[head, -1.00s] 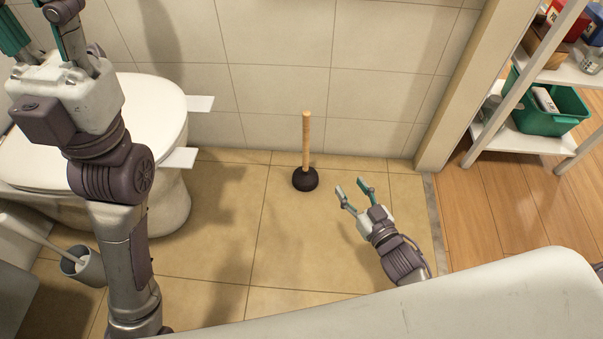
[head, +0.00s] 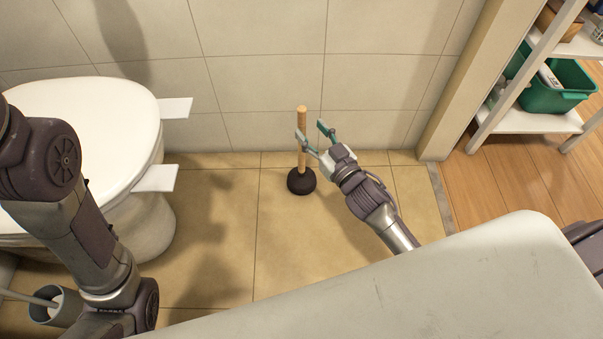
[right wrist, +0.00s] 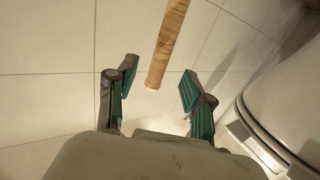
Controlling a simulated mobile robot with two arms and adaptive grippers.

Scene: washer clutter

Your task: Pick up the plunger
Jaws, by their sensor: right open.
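The plunger (head: 302,180) stands upright on the tiled floor near the wall, with a dark rubber cup and a light wooden handle. My right gripper (head: 311,130) is open close to the handle, at the upper part of it in the head view. In the right wrist view the handle (right wrist: 168,45) shows between and beyond the two green-padded fingers of my right gripper (right wrist: 157,88), and its end appears free. I cannot tell whether a finger touches it. My left arm shows at the left edge of the head view; its gripper is out of frame.
A white toilet (head: 85,125) stands left, with two white flaps sticking out toward the plunger. A brush holder (head: 55,305) is at lower left. A white shelf (head: 525,120) with a green bin (head: 560,88) stands right. The floor around the plunger is clear.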

